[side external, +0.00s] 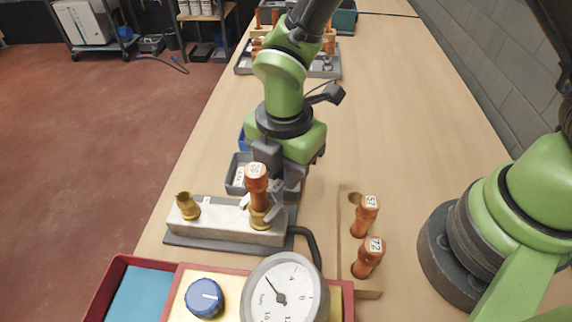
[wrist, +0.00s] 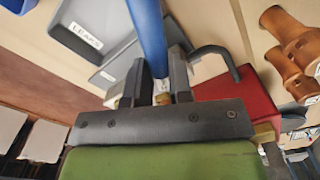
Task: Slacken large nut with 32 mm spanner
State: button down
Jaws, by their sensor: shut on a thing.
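My gripper (side external: 272,188) points down just behind the pale block (side external: 225,225). In the wrist view, my gripper (wrist: 157,80) is shut on a blue bar (wrist: 149,35), which may be the spanner handle. Pale and brass-coloured bits show between the fingers. In the side view the bar is hidden. A brass nut (side external: 259,219) sits at the block's right end, with an orange-brown upright piece (side external: 257,182) above it; its label is hard to read. Grey metal shows beside the nut, but I cannot tell whether it is a spanner jaw. A smaller brass fitting (side external: 187,206) stands at the left.
Two orange-brown labelled pieces (side external: 365,215) (side external: 368,258) stand in a wooden rack (side external: 346,275) at right. A gauge (side external: 283,290) and blue knob (side external: 204,298) are in front, with a black hose (side external: 312,245). Grey trays (wrist: 85,30) lie behind. The bench's right middle is clear.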

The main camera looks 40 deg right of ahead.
jog(key=shift+w+a+r+n, duration=0.1)
jog(key=shift+w+a+n, duration=0.3)
jog(key=shift+n, duration=0.55)
jog(key=shift+w+a+f+n, duration=0.1)
jog(key=shift+w+a+n, duration=0.25)
jog(key=shift+n, duration=0.55)
jog(key=shift+w+a+r+n, duration=0.1)
jog(key=shift+w+a+n, duration=0.1)
jog(key=shift+w+n, duration=0.55)
jog(key=shift+w+a+n, duration=0.15)
jog(key=shift+a+n, duration=0.15)
jog(key=shift+n, duration=0.5)
jog(key=shift+w+a+n, duration=0.15)
jog(key=shift+a+n, duration=0.15)
jog(key=shift+n, duration=0.5)
jog(key=shift+w+a+n, duration=0.15)
jog(key=shift+a+n, duration=0.2)
jog(key=shift+n, duration=0.35)
jog(key=shift+w+a+n, duration=0.1)
jog(key=shift+a+n, duration=0.2)
jog(key=shift+n, duration=0.4)
jog(key=shift+d+m, duration=0.2)
jog(key=shift+m, duration=0.1)
jog(key=shift+w+d, duration=0.3)
jog(key=shift+w, duration=0.45)
jog(key=shift+w+d, duration=0.25)
jog(key=shift+w, duration=0.5)
jog(key=shift+w+d, duration=0.3)
jog(key=shift+w, duration=0.45)
